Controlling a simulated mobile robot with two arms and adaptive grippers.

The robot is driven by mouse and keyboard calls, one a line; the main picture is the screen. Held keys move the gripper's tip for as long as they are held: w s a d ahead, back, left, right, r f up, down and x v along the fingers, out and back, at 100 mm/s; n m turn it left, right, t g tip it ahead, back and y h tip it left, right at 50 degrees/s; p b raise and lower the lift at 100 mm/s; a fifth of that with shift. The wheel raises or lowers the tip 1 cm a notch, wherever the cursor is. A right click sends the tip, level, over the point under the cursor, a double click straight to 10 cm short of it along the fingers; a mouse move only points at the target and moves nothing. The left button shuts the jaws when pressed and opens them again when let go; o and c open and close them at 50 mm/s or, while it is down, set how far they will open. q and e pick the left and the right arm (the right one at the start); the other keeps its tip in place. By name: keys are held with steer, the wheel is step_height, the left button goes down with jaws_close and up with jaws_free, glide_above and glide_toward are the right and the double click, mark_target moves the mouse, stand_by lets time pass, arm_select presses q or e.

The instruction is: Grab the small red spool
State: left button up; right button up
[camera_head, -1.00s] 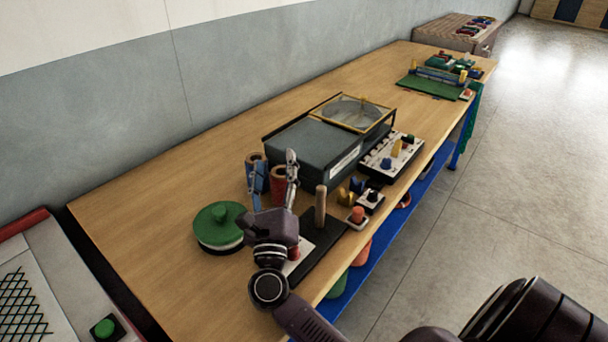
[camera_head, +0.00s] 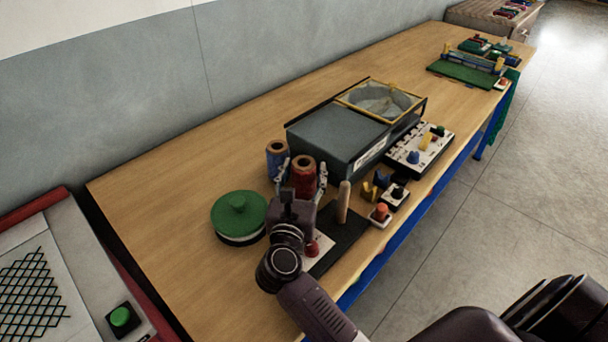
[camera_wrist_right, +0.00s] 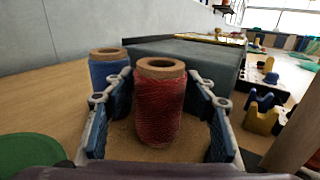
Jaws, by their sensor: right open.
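The small red spool (camera_head: 303,177) stands upright on the wooden table, with a tan core showing at its top. In the right wrist view the red spool (camera_wrist_right: 159,103) stands between the two fingers of my right gripper (camera_wrist_right: 160,118), with space on both sides. My right gripper (camera_head: 297,178) is open around the spool in the head view, and its wrist hides part of the table in front. A blue spool (camera_head: 277,158) stands upright just behind and to the left; it also shows in the right wrist view (camera_wrist_right: 107,70). My left gripper is not in view.
A green round lidded container (camera_head: 239,214) is left of my right gripper. A wooden peg on a dark board (camera_head: 343,204) stands to the right. A grey box (camera_head: 338,140) is behind the spools. Small button blocks (camera_head: 380,215) sit near the front edge.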

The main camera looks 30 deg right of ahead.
steer(key=shift+w, duration=0.1)
steer(key=c, duration=1)
steer(key=shift+r, duration=0.2)
